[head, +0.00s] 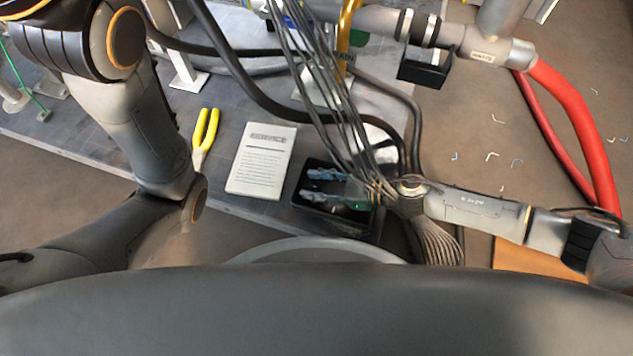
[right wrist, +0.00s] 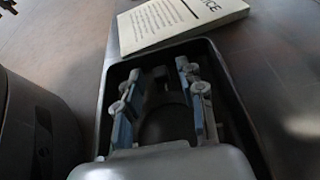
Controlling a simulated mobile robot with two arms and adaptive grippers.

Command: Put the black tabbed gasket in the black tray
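A dark rounded shape, likely the black tabbed gasket (right wrist: 165,125), shows between and below the fingers, within the tray's outline. It looks apart from the pads, but its contact with the tray floor is hard to see. My left gripper is out of view.
A white booklet (head: 262,160) lies just beside the tray, with yellow-handled pliers (head: 206,130) to its left. Dark cables hang over the tray area. Grey pipes and a red hose (head: 575,115) are at the upper right.

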